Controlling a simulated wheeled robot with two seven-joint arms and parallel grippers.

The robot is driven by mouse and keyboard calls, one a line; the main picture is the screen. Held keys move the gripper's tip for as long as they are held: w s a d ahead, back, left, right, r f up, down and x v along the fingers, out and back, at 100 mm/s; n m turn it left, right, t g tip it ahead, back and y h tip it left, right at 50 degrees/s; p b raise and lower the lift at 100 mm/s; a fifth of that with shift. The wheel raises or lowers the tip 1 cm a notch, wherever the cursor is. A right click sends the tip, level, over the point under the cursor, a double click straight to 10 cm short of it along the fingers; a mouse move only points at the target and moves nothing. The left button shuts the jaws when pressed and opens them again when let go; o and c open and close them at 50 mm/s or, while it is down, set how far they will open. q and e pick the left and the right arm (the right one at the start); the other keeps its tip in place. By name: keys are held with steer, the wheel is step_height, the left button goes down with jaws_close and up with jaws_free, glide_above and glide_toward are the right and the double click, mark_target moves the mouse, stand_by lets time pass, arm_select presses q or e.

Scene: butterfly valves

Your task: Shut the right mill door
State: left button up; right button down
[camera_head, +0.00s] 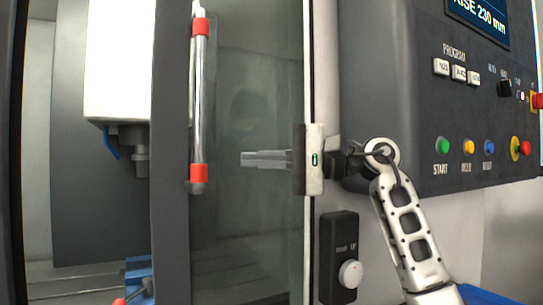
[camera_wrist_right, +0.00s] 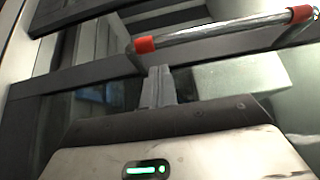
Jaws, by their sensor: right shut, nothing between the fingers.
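The right mill door (camera_head: 245,90) is a dark-framed glass panel in the head view. A gap is open to its left, where the white spindle head (camera_head: 120,60) shows. Its handle (camera_head: 198,110) is an upright metal bar with red ends. The handle also shows in the right wrist view (camera_wrist_right: 225,29), above the fingers. My right gripper (camera_head: 243,159) is shut and empty. Its fingers lie in front of the glass, pointing left, to the right of the handle's lower end. In the wrist view the fingertips (camera_wrist_right: 160,72) are just below the handle's red end; I cannot tell whether they touch. My left gripper is not in view.
The control panel (camera_head: 440,110) with coloured buttons stands to the right, close to my right arm. A black switch box with a knob (camera_head: 339,258) is below my wrist. A blue vise (camera_head: 139,275) sits inside the mill at lower left.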

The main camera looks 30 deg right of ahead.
arm_select(q)
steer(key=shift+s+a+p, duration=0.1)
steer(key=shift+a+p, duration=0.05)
steer(key=shift+p, duration=0.35)
arm_select(e)
steer(key=shift+x, duration=2.75)
steer(key=s+a, duration=0.1)
steer(key=a, duration=2.1)
steer(key=shift+a, duration=0.35)
steer(key=shift+r, duration=0.1)
steer(key=shift+s, duration=0.1)
